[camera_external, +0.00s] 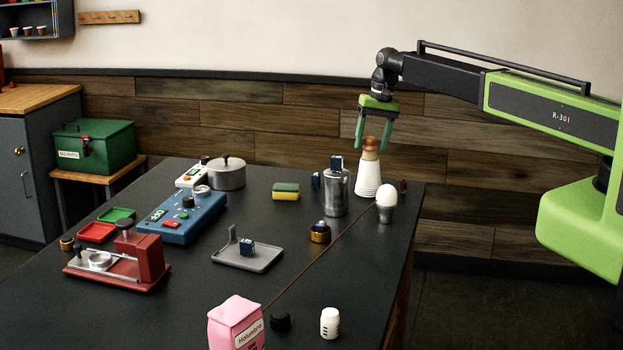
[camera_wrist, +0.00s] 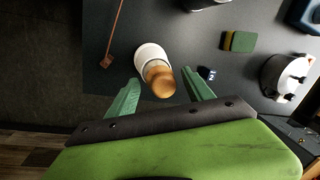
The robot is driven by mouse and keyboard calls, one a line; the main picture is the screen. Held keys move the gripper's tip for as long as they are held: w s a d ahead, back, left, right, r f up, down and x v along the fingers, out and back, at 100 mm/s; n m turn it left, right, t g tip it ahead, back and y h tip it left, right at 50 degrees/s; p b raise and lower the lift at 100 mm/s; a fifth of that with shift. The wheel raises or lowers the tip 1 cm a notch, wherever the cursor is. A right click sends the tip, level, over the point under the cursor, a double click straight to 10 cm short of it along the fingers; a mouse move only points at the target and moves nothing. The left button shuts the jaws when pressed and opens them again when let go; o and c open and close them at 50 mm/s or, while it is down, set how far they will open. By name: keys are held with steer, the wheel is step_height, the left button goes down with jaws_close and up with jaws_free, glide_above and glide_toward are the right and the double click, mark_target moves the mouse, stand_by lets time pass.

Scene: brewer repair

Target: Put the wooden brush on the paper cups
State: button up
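The wooden brush (camera_external: 370,145), with a brown rounded knob and a paler lower part, stands upright on the upturned stack of white paper cups (camera_external: 368,181) at the table's far right. In the wrist view the brush's knob (camera_wrist: 161,83) hides part of the white cups (camera_wrist: 147,54). My gripper (camera_external: 373,147) is open, pointing down, its green fingers on either side of the brush's upper part. In the wrist view gaps show between the knob and both fingertips (camera_wrist: 161,76), so nothing is held.
A steel canister (camera_external: 336,197) and a white bulb-shaped item (camera_external: 386,201) stand close to the cups. A thin brown rod (camera_external: 320,249) lies across the table nearby. A sponge (camera_external: 286,191) and pot (camera_external: 227,174) are farther left. The table's right edge is near.

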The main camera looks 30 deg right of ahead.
step_height(320, 180, up, 12)
steer(key=d+p, duration=0.2)
steer(key=p, duration=1)
steer(key=s+d+n+h, duration=0.1)
steer(key=s+d, duration=0.2)
steer(key=s, duration=1)
steer(key=s+d+n+h, duration=0.1)
steer(key=s+d+n, duration=0.1)
steer(key=s, duration=1.1)
steer(key=shift+s+d+f+n+g, duration=0.2)
steer(key=shift+s+d+n+g, duration=0.15)
steer(key=shift+d, duration=0.5)
step_height(320, 180, down, 21)
steer(key=b, duration=2.1)
steer(key=shift+f, duration=0.15)
